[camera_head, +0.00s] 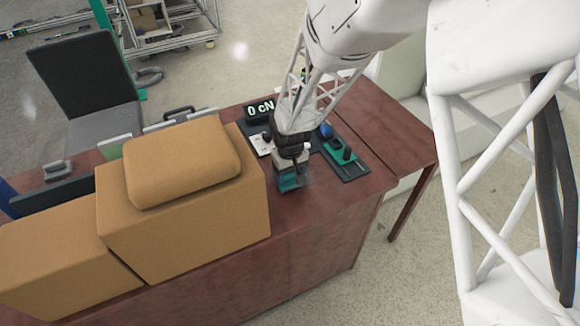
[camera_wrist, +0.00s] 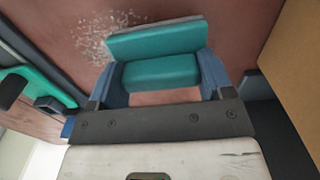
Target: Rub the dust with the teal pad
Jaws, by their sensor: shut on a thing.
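My gripper (camera_head: 290,158) is over the reddish-brown table near its front edge. In the wrist view its two blue fingers (camera_wrist: 161,72) are shut on the teal pad (camera_wrist: 155,43), one on each side. The pad also shows below the gripper in the head view (camera_head: 289,184). The dust (camera_wrist: 103,38) is a patch of white specks on the table, at the pad's upper left in the wrist view, reaching close to its edge. I cannot tell whether the pad touches the table or covers some dust. I cannot make out the dust in the head view.
A dark tray (camera_head: 352,171) with a teal-green item (camera_head: 338,149) lies right of the gripper. A display reading "0 cN" (camera_head: 260,109) stands behind it. Large tan blocks (camera_head: 185,215) stand close on the left. The table's front right (camera_head: 325,215) is clear.

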